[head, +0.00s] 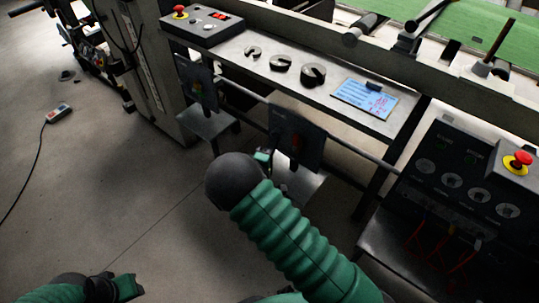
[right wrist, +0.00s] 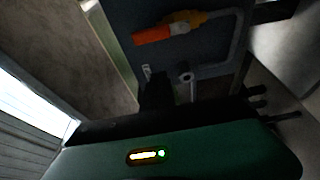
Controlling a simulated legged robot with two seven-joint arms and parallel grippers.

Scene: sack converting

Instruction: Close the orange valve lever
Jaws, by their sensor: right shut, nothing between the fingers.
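The orange valve lever (right wrist: 155,34) lies across the upper part of the right wrist view, joined at its right end to a yellow valve body (right wrist: 192,19) on a dark panel. In the head view the dark panel (head: 308,137) hangs under the bench, with only a small bit of orange showing. My right gripper (head: 264,156) is in front of this panel, partly hidden by my wrist. It is shut and empty, below the lever in the wrist view and apart from it. My left gripper (head: 125,287) is low at the left, away from the panel; its jaws are unclear.
A metal bench (head: 335,107) with dark rings and a blue-white sheet (head: 365,98) stands above the panel. A control box with a red button (head: 518,161) is at the right. A second dark panel (head: 196,82) hangs further left. The floor at left is mostly clear.

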